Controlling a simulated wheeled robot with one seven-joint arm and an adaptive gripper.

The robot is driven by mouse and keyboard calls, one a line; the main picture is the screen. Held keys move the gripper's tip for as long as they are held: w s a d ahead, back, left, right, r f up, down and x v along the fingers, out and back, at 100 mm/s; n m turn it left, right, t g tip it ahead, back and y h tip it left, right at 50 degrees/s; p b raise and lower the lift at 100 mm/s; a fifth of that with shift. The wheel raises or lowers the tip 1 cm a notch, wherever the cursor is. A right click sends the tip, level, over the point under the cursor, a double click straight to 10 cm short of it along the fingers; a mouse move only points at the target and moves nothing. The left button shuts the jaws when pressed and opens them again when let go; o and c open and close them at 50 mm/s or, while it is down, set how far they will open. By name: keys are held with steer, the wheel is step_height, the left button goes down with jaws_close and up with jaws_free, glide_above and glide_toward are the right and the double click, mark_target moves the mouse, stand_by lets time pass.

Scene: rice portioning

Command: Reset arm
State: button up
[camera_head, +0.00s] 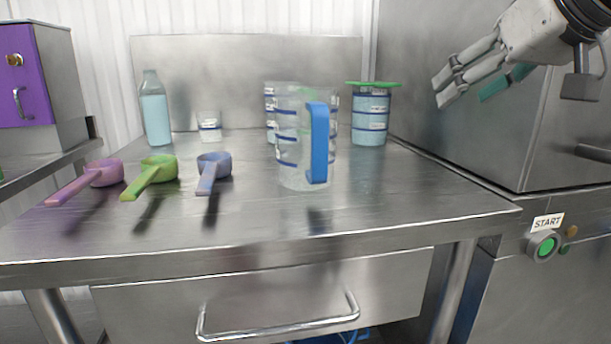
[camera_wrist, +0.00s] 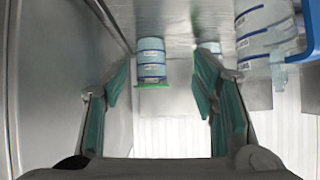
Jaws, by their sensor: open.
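My gripper (camera_head: 447,88) is raised at the upper right in the head view, in front of the large steel cabinet. Its fingers are apart and nothing is between them. In the wrist view its two green-padded fingers (camera_wrist: 163,95) stand wide apart. Beyond them is a container with a green lid (camera_wrist: 152,62), out of contact. In the head view this green-lidded container (camera_head: 370,115) stands upright at the back right of the table.
A clear measuring jug with a blue handle (camera_head: 318,145) stands mid-table. Left of it are blue (camera_head: 212,168), green (camera_head: 155,173) and pink (camera_head: 95,178) scoops. A bottle (camera_head: 154,110) and small cup (camera_head: 209,127) stand behind. The steel cabinet (camera_head: 450,130) bounds the right side.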

steer(key=s+a+f+m+g+h+p, duration=0.15)
steer(key=s+f+g, duration=0.35)
steer(key=s+f, duration=0.95)
steer(key=s+a+f+m+g+h+b, duration=0.15)
steer(key=s+f+g, duration=0.35)
steer(key=s+f, duration=0.9)
step_height(320, 180, up, 37)
steer(key=t+p, duration=0.3)
steer(key=p, duration=3.1)
steer(key=shift+s+f+n+t, duration=0.2)
steer(key=shift+s+n+t, duration=0.1)
steer(key=shift+s+n, duration=0.1)
